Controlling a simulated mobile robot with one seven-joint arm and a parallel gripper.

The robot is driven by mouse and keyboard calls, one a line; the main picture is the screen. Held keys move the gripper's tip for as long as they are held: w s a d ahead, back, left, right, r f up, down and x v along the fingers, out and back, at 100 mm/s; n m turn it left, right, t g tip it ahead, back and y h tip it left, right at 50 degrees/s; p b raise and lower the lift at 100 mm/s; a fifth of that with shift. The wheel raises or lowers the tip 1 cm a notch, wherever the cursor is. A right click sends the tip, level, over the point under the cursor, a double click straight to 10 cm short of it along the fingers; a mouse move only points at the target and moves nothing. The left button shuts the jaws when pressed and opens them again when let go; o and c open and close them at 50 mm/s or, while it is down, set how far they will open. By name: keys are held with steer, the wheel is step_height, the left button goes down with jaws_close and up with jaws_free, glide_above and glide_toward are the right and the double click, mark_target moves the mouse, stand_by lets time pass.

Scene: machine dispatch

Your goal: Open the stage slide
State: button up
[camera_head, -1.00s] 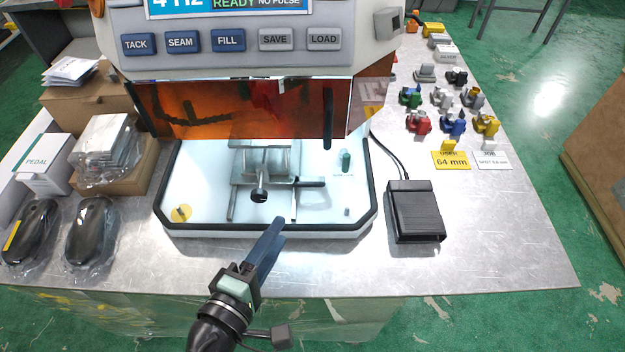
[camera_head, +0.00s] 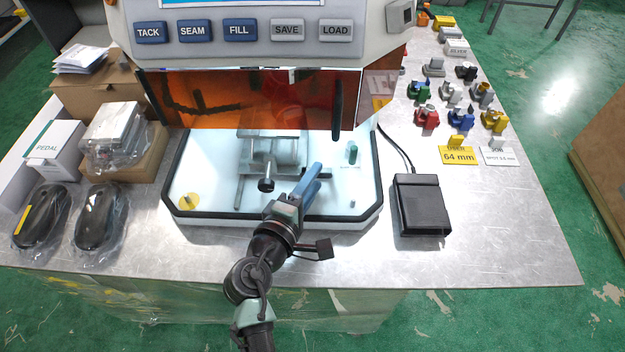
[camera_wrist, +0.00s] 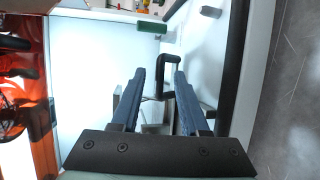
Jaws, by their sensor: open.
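The stage slide (camera_head: 270,153) is a grey metal stage on two rails inside the white tray of the machine. A black handle (camera_head: 266,184) sticks out at its front. In the wrist view the black handle (camera_wrist: 170,58) looks like a squared loop, just beyond and between the fingertips. My gripper (camera_head: 315,177) is over the front of the tray, to the right of the handle. Its two blue fingers are apart and empty, as the wrist view (camera_wrist: 160,74) also shows. I cannot tell whether a finger touches the handle.
An amber shield (camera_head: 240,100) hangs over the back of the tray. The tray's black front rim (camera_head: 230,217) lies under my arm. A small green cylinder (camera_head: 352,153) stands at the tray's right. A black pedal (camera_head: 422,205) is right of the machine; wrapped black items (camera_head: 101,216) are left.

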steer(key=shift+c, duration=0.3)
jaws_close()
stand_by(1.1)
